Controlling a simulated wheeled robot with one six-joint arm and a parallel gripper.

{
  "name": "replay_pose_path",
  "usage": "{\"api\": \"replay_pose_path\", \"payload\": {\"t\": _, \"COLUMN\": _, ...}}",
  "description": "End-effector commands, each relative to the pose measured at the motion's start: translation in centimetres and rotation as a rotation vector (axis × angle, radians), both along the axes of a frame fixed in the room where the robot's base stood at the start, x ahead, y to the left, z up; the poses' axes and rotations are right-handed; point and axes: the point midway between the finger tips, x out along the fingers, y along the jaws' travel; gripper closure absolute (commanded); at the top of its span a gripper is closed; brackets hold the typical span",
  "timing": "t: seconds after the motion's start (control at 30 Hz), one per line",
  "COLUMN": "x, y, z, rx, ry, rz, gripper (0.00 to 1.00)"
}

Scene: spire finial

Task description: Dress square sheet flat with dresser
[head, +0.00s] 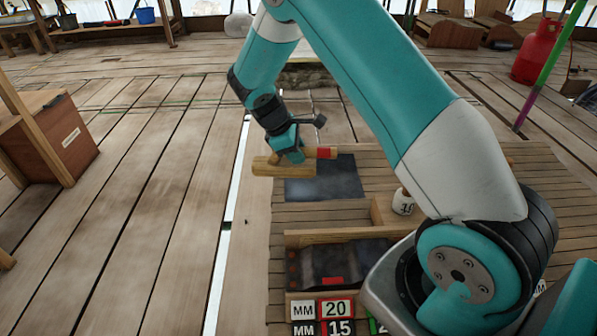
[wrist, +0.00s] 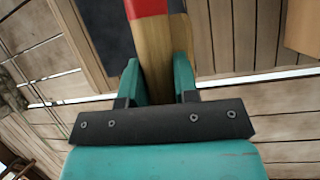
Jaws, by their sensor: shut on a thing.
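My gripper (head: 291,154) is shut on the dresser (head: 270,168), a pale wooden tool with a thick blunt body and a red band on its handle. In the wrist view the dresser's wood (wrist: 154,50) runs between the two teal fingers (wrist: 157,78), with the red band at the top edge. The square sheet (head: 335,187) is dark blue-grey and lies on the slatted wooden surface. The dresser is at the sheet's far left edge in the head view; I cannot tell whether it touches. Part of the sheet shows in the wrist view (wrist: 104,27).
Nearer me is a wooden-sided tray (head: 330,238) with dark sheet pieces in it. A white numbered pot (head: 402,201) stands to the right of the sheet. Number signs (head: 336,308) stand in front. A wooden box (head: 45,140) is at left, a red gas cylinder (head: 537,50) at right.

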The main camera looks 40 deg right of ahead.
Motion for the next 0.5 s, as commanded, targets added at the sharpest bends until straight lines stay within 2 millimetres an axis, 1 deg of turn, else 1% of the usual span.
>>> {"api": "replay_pose_path", "payload": {"t": 0.03, "x": 0.3, "y": -0.5, "z": -1.1, "rx": -0.002, "ry": -0.004, "rz": 0.034, "gripper": 1.0}}
{"api": "replay_pose_path", "payload": {"t": 0.13, "x": 0.6, "y": -1.1, "z": -1.4, "rx": -0.001, "ry": -0.003, "rz": 0.081, "gripper": 1.0}}
{"api": "replay_pose_path", "payload": {"t": 0.27, "x": 0.6, "y": -1.3, "z": -1.8, "rx": -0.001, "ry": -0.003, "rz": 0.093, "gripper": 1.0}}
{"api": "replay_pose_path", "payload": {"t": 0.37, "x": 0.6, "y": -1.3, "z": -2.6, "rx": 0.0, "ry": -0.004, "rz": 0.092, "gripper": 1.0}}
{"api": "replay_pose_path", "payload": {"t": 0.5, "x": 0.5, "y": -1.2, "z": -4.2, "rx": 0.0, "ry": -0.004, "rz": 0.091, "gripper": 1.0}}
